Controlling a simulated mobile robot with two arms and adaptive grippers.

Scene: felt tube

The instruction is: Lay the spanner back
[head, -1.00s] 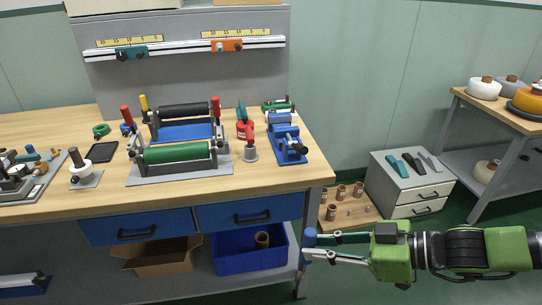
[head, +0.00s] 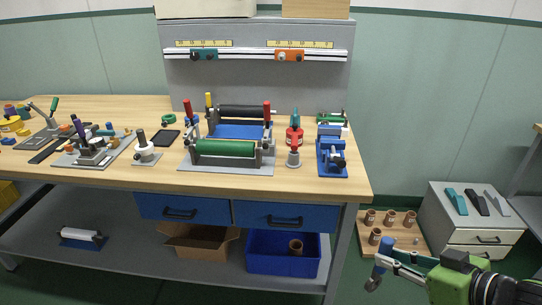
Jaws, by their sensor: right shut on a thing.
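My right gripper (head: 384,262) is at the lower right, in front of the bench's right end and left of the white drawer cabinet. It is shut on a small blue and grey thing (head: 376,277), which looks like the spanner. That thing hangs tilted at the fingertips, in the air; its shape is too small to tell well. My left gripper is not in view.
The wooden workbench (head: 330,187) holds a green roller machine (head: 225,149), a blue vice (head: 331,157) and several tools. A board with brown tubes (head: 390,218) lies beyond my gripper. The cabinet (head: 480,222) carries three tools. A blue bin (head: 283,262) stands on the lower shelf.

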